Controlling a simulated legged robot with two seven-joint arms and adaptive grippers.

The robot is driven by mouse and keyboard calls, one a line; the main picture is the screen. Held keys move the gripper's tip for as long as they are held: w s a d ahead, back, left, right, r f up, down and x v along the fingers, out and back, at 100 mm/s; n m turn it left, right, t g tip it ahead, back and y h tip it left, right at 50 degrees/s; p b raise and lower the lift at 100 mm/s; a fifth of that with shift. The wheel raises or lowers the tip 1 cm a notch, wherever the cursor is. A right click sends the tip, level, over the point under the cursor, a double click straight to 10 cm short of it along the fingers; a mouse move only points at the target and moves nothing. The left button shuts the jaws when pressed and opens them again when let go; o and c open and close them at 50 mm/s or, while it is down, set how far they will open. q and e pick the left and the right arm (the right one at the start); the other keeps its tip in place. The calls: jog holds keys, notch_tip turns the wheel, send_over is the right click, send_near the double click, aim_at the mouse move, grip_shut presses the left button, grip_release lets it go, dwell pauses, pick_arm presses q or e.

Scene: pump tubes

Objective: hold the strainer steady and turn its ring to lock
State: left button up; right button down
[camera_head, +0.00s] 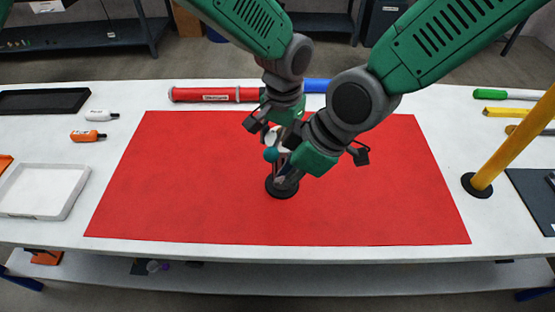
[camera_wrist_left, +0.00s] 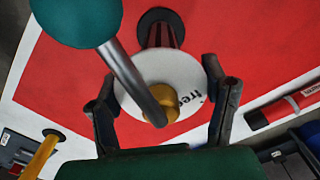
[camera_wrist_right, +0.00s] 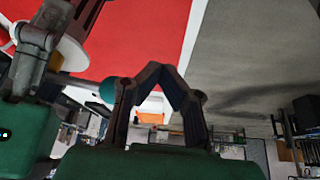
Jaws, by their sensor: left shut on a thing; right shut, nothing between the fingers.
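The strainer's white round body (camera_wrist_left: 185,72) shows in the left wrist view with a brass-coloured fitting (camera_wrist_left: 168,102) at its middle. A grey rod (camera_wrist_left: 135,85) ends in a teal ball (camera_wrist_left: 76,18); the ball also shows in the head view (camera_head: 271,154). My left gripper (camera_wrist_left: 160,85) is shut around the white body, one finger on each side, above a round black base (camera_head: 282,188). My right gripper (camera_wrist_right: 155,72) is shut and empty, its fingers close beside the teal ball (camera_wrist_right: 107,90). Whether they touch, and most of the ring, I cannot tell.
The base stands on a red mat (camera_head: 180,180), otherwise clear. A red tube (camera_head: 215,95) lies behind it. A white tray (camera_head: 42,190) and small bottles (camera_head: 88,136) are at left. A yellow post (camera_head: 515,145) rises at right. My two arms are very close together.

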aim_at(277, 144)
jog(key=s+d+r, duration=0.2)
jog(key=s+r, duration=0.3)
jog(key=r, duration=0.3)
jog(key=shift+r, duration=0.35)
jog(key=w+d+f+n+t+y, duration=0.45)
jog(key=d+f+n+y, duration=0.2)
jog(key=n, duration=0.45)
jog(key=s+d+n+y, duration=0.3)
jog(key=s+n+y, duration=0.1)
jog(key=w+x, duration=0.2)
jog(key=x, duration=1.1)
jog(key=shift+w+d, duration=0.2)
jog(key=shift+d, duration=0.15)
jog(key=shift+f+g, duration=0.15)
jog(key=shift+g, duration=0.1)
